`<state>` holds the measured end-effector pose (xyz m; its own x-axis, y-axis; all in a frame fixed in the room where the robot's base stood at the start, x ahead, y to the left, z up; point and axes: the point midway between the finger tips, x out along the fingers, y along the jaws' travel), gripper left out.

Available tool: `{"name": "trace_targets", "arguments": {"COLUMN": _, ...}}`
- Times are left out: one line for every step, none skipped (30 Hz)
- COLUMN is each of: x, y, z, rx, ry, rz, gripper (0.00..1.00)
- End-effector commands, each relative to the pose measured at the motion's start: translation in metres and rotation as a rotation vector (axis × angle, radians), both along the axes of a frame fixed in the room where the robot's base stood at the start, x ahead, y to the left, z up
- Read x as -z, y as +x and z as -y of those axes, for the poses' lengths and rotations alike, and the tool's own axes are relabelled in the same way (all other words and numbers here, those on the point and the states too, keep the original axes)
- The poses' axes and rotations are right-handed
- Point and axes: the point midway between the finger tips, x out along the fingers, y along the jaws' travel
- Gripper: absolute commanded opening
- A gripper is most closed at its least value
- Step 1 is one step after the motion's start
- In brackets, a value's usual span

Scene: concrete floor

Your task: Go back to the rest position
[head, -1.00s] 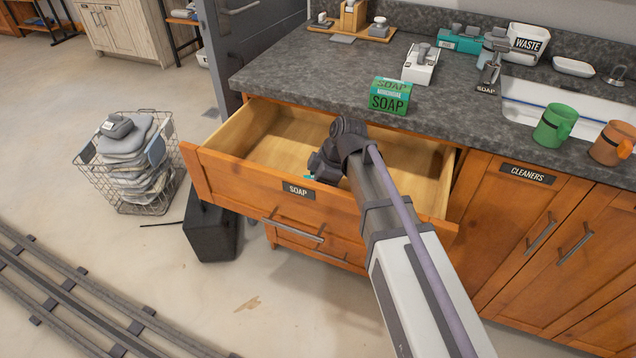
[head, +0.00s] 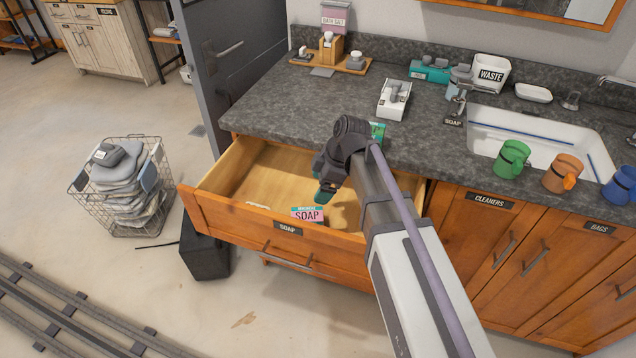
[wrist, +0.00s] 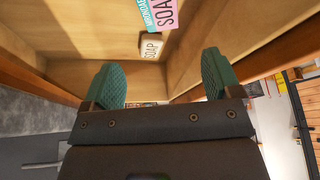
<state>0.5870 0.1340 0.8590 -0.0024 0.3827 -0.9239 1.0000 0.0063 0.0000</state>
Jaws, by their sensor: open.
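My gripper (head: 322,194) hangs over the open soap drawer (head: 240,205), near its right side. In the wrist view my gripper (wrist: 160,82) has its two green-padded fingers spread wide with nothing between them. A pink and teal soap box (head: 308,214) lies in the drawer by the front panel. It also shows in the wrist view (wrist: 158,14), beyond the fingertips. A pale soap bar (wrist: 151,46) lies beside it in the drawer. A green soap box (head: 377,131) is on the counter, partly hidden by my arm.
The grey counter (head: 290,110) runs behind the drawer, with a white box (head: 394,100) and a sink (head: 540,140) on it. A wire basket (head: 125,185) of folded cloths stands on the floor at left.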

Motion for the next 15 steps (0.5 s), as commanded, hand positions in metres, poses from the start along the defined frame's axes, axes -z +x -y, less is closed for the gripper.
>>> {"name": "trace_targets", "arguments": {"x": 0.001, "y": 0.000, "z": 0.000, "rx": 0.000, "ry": 0.000, "rz": 0.000, "gripper": 0.84}}
{"name": "trace_targets", "arguments": {"x": 0.001, "y": 0.000, "z": 0.000, "rx": 0.000, "ry": 0.000, "rz": 0.000, "gripper": 0.84}}
{"name": "trace_targets", "arguments": {"x": 0.001, "y": 0.000, "z": 0.000, "rx": 0.000, "ry": 0.000, "rz": 0.000, "gripper": 0.84}}
{"name": "trace_targets", "arguments": {"x": 0.001, "y": 0.000, "z": 0.000, "rx": 0.000, "ry": 0.000, "rz": 0.000, "gripper": 0.84}}
{"name": "trace_targets", "arguments": {"x": 0.001, "y": 0.000, "z": 0.000, "rx": 0.000, "ry": 0.000, "rz": 0.000, "gripper": 0.84}}
{"name": "trace_targets", "arguments": {"x": 0.001, "y": 0.000, "z": 0.000, "rx": 0.000, "ry": 0.000, "rz": 0.000, "gripper": 0.84}}
{"name": "trace_targets", "arguments": {"x": 0.001, "y": 0.000, "z": 0.000, "rx": 0.008, "ry": 0.000, "rz": -0.003, "gripper": 0.84}}
{"name": "trace_targets", "arguments": {"x": 0.001, "y": 0.000, "z": 0.000, "rx": 0.028, "ry": 0.000, "rz": -0.011, "gripper": 0.84}}
{"name": "trace_targets", "arguments": {"x": 0.001, "y": 0.000, "z": 0.000, "rx": 0.073, "ry": -0.001, "rz": -0.031, "gripper": 0.84}}
{"name": "trace_targets", "arguments": {"x": 0.001, "y": -0.001, "z": 0.001, "rx": 0.126, "ry": -0.007, "rz": -0.053, "gripper": 0.84}}
{"name": "trace_targets", "arguments": {"x": 0.002, "y": -0.002, "z": 0.003, "rx": 0.196, "ry": -0.019, "rz": -0.081, "gripper": 0.84}}
{"name": "trace_targets", "arguments": {"x": 0.003, "y": -0.009, "z": 0.007, "rx": 0.312, "ry": -0.041, "rz": -0.126, "gripper": 0.84}}
{"name": "trace_targets", "arguments": {"x": 0.004, "y": -0.016, "z": 0.012, "rx": 0.416, "ry": -0.065, "rz": -0.161, "gripper": 0.84}}
{"name": "trace_targets", "arguments": {"x": 0.003, "y": -0.025, "z": 0.019, "rx": 0.531, "ry": -0.092, "rz": -0.196, "gripper": 0.84}}
{"name": "trace_targets", "arguments": {"x": -0.003, "y": -0.039, "z": 0.031, "rx": 0.698, "ry": -0.130, "rz": -0.238, "gripper": 0.84}}
